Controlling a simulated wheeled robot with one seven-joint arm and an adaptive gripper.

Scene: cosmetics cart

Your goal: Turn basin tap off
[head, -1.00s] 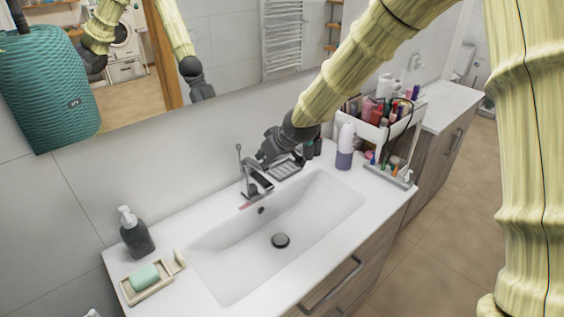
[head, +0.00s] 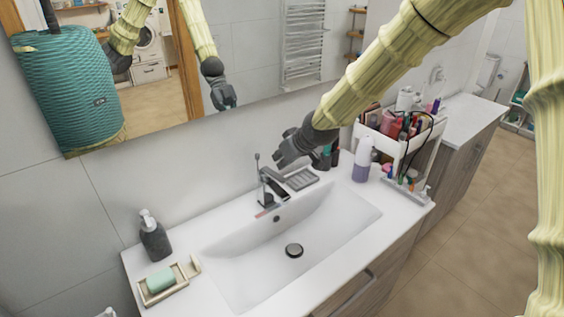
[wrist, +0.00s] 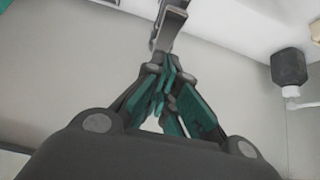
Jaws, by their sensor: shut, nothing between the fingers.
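The basin tap (head: 268,190) is grey metal and stands at the back edge of the white basin (head: 345,222), with a thin upright rod behind it. A small reddish patch shows by the spout's end. I cannot make out a water stream. My gripper (head: 280,163) is shut and empty, just above and to the right of the tap in the head view. In the wrist view my gripper's dark and green fingers (wrist: 163,78) are closed together, and part of the tap (wrist: 170,25) shows just beyond the tips. Whether they touch is unclear.
A dark soap dispenser (head: 154,236) and a soap dish (head: 163,284) with green soap stand at the left. A grey ribbed dish (head: 301,179) lies right of the tap. A white and purple bottle (head: 362,160) and a cosmetics cart (head: 431,140) stand further right. A mirror hangs behind.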

